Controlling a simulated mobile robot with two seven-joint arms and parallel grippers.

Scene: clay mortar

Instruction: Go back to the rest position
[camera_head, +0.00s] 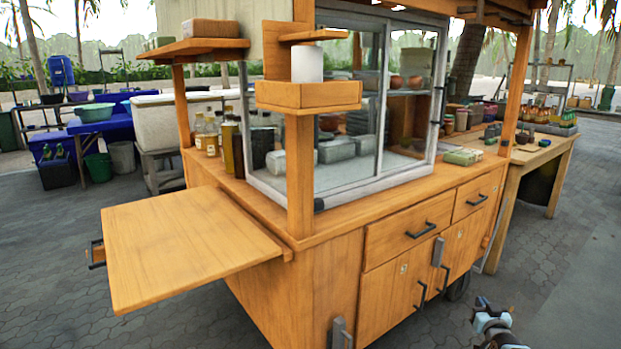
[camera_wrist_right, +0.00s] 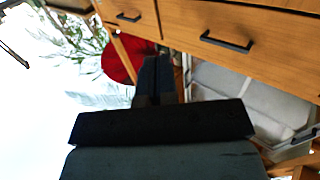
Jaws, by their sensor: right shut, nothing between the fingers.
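My right gripper (camera_wrist_right: 157,70) shows in the right wrist view with its two dark fingers together, shut and empty. In the head view, my right arm (camera_head: 495,325) shows at the bottom right edge, low in front of the cart and apart from it. My left gripper is in neither view. The wooden food cart (camera_head: 330,262) fills the middle of the head view, with drawers and cupboard doors on its front. In the wrist view, drawer fronts with a black handle (camera_wrist_right: 226,42) lie beyond the fingers, with no contact visible.
A fold-out wooden shelf (camera_head: 185,245) juts out at the left, bare. A glass case (camera_head: 345,175) stands on the cart. A wooden side table (camera_head: 545,155) holding goods stands behind right. Grey paving (camera_head: 570,270) is open at the right front.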

